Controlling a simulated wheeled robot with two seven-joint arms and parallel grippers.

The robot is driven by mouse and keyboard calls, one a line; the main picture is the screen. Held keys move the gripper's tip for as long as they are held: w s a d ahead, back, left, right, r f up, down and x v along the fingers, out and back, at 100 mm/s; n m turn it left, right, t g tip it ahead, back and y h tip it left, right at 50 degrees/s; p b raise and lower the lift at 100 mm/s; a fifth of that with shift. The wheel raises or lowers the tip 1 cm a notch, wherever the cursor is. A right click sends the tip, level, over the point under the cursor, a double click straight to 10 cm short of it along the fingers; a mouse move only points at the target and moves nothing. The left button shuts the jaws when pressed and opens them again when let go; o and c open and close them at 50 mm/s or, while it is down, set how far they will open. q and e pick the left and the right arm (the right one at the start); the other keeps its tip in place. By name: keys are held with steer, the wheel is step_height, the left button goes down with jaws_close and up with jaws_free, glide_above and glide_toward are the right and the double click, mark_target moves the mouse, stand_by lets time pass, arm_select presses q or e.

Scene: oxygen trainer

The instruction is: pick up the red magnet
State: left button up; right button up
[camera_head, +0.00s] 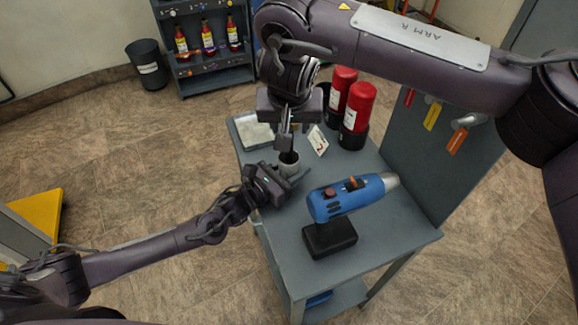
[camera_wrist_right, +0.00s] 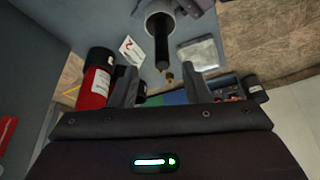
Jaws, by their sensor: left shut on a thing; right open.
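I cannot pick out a red magnet for certain. Red items in view are two red cylinders with dark bases (camera_head: 357,106) at the table's back and a red tag (camera_head: 409,97) on the upright panel. My left gripper (camera_head: 279,176) is shut on a grey cup (camera_head: 289,168), near the table's left side. In the right wrist view the cup (camera_wrist_right: 153,10) has a black rod (camera_wrist_right: 161,42) in its opening. My right gripper (camera_head: 287,150) points down above the cup. Its fingers (camera_wrist_right: 157,92) are apart, with nothing clearly held between them.
A numbered white card (camera_head: 318,140) and a pale tray (camera_head: 254,130) are near the cup. Yellow and orange tags (camera_head: 457,140) hang on the panel. The table's front right corner (camera_head: 405,232) is clear.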

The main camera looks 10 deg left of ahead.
mark_target(289, 158)
steer(key=x, duration=0.9)
steer(key=shift+w+a+f, duration=0.2)
steer(key=shift+f, duration=0.05)
jaws_close()
